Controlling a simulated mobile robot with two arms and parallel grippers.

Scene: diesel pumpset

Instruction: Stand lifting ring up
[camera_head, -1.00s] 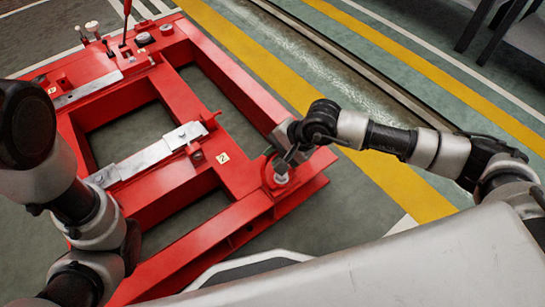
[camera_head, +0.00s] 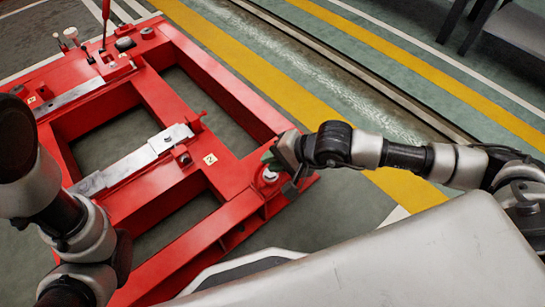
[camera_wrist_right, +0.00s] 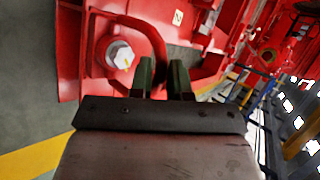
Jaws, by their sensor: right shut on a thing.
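The red lifting ring (camera_wrist_right: 129,22) shows in the right wrist view as a loop around a pale bolt (camera_wrist_right: 119,54) on the red frame. Its right side passes between the two green fingertips of my right gripper (camera_wrist_right: 163,74), which is shut on it. The ring looks raised at an angle, but its exact tilt is hard to judge. In the head view my right gripper (camera_head: 271,160) is at the near right corner of the red frame (camera_head: 236,210), just behind the bolt (camera_head: 269,176). The ring is mostly hidden there. My left gripper is out of view; only left arm links show.
The red frame has open bays with floor below and pale metal plates (camera_head: 126,166) on its crossbars. A red lever (camera_head: 106,14) and small fittings stand at its far end. Floor with a yellow stripe (camera_head: 250,68) lies free to the right. A grey table (camera_head: 512,45) stands far right.

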